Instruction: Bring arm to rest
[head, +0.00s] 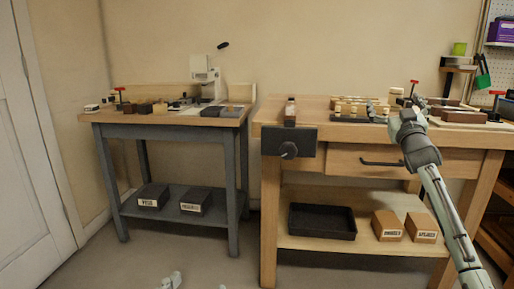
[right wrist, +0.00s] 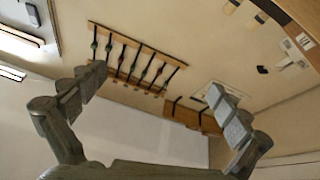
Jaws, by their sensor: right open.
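My right arm (head: 446,205) comes in from the lower right and reaches up in front of the right workbench (head: 330,112). My right gripper (head: 408,115) shows at the bench's top edge, in front of the items there. In the right wrist view its two fingers (right wrist: 157,85) are spread wide with nothing between them. The wrist camera looks past them at a wall with a rack of tools (right wrist: 135,58), seen tilted.
A closed drawer (head: 345,161) lies behind my right arm. A dark vise (head: 289,143) juts from the bench front. A black tray (head: 322,221) and labelled boxes (head: 387,225) sit on the lower shelf. A grey table (head: 170,129) stands at left. The floor (head: 185,250) before it looks clear.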

